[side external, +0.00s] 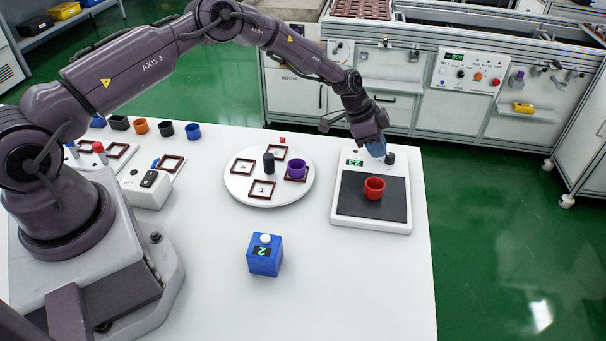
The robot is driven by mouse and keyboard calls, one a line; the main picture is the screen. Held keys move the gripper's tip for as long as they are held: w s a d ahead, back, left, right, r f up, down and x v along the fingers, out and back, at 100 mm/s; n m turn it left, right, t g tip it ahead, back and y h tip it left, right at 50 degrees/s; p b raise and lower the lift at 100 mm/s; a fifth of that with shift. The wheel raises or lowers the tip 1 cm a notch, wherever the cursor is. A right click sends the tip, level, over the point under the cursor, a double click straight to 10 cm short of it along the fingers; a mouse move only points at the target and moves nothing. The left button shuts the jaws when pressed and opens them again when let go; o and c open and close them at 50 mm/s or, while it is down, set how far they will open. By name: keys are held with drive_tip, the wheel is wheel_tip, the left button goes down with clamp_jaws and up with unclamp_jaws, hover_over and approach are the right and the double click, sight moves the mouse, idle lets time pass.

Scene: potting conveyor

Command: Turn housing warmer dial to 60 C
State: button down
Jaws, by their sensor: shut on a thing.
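The housing warmer (340,212) is a white unit with a dark plate at the right of the table. A small green display (354,162) at its back left seems to read 23. The black dial (390,158) sits at its back right. My gripper (377,150), with blue fingertips, points down at the dial and is shut on it. The fingers hide part of the contact, and I cannot read the dial's marks. A red housing (374,189) stands upright on the dark plate.
Left of the warmer is a round white turntable (238,192) with framed spots and a purple cup (298,168). Several coloured cups line the back left. The front right table is clear.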

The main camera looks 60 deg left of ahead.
drive_tip(key=shift+s+a+f, duration=0.1)
drive_tip(key=shift+a+f, duration=0.1)
drive_tip(key=shift+f, duration=0.15)
drive_tip(key=shift+s+a, duration=0.15)
drive_tip(key=shift+a, duration=0.1)
drive_tip(key=shift+r, duration=0.1)
drive_tip(key=shift+d+r, duration=0.1)
drive_tip(key=shift+r, duration=3)
drive_tip(key=shift+s+d+r, duration=0.2)
drive_tip(key=shift+s+d, duration=0.1)
drive_tip(key=shift+d, duration=0.25)
drive_tip(key=shift+s+d+r, duration=0.15)
drive_tip(key=shift+s+d, duration=0.1)
drive_tip(key=shift+d, duration=0.25)
drive_tip(key=shift+f, duration=3.4)
